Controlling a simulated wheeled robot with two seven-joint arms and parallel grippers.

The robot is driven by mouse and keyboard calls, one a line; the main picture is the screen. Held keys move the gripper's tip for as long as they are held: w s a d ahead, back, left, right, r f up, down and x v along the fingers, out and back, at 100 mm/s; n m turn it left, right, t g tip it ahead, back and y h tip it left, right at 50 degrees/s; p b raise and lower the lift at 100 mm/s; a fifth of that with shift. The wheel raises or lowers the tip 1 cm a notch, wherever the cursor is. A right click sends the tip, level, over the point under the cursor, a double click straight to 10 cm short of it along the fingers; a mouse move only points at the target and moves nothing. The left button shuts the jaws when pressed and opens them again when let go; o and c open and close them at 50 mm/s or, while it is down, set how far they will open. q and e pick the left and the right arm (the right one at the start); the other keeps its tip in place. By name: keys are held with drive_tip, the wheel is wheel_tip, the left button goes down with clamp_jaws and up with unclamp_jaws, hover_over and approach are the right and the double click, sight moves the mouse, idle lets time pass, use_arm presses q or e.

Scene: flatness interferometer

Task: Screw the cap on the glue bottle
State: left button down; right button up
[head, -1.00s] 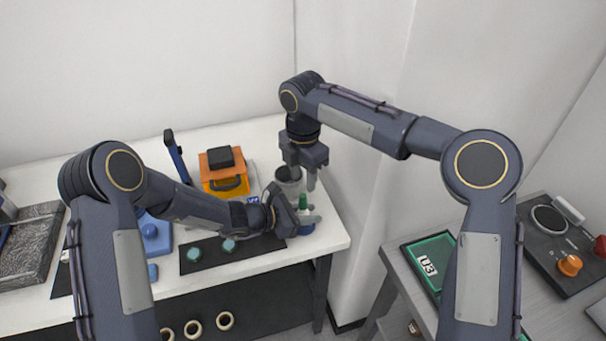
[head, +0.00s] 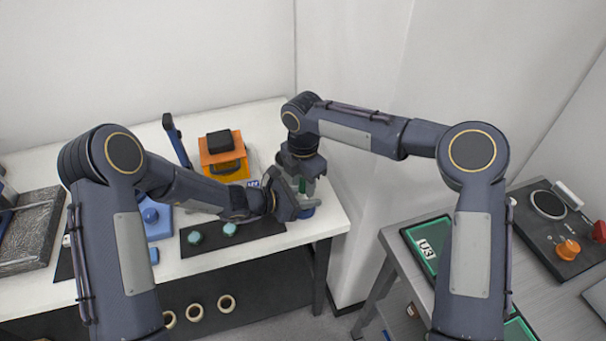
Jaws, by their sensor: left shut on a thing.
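The glue bottle (head: 305,212) stands near the right end of the white table; only a blue part low down and a green piece (head: 302,186) at its top show. I cannot tell whether the green piece is the cap or part of the bottle. My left gripper (head: 312,207) comes in from the left and is shut on the bottle, its fingers hiding most of the body. My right gripper (head: 303,182) points down from above, with its fingers on either side of the green piece. Whether they touch it is not clear.
An orange box (head: 223,160) with a black top stands behind my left arm. A dark mat (head: 262,224) carries two green round pieces (head: 230,230). A blue object (head: 155,219) is to the left. A grey table with a green tray (head: 424,238) is to the right, beyond a gap.

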clamp_jaws()
idle(0.4)
drive_tip(key=m, duration=0.4)
drive_tip(key=shift+m, duration=0.3)
drive_tip(key=m, duration=0.4)
drive_tip(key=shift+o, duration=0.5)
unclamp_jaws()
drive_tip(key=shift+r, duration=0.1)
wheel_tip(320, 180, up, 12)
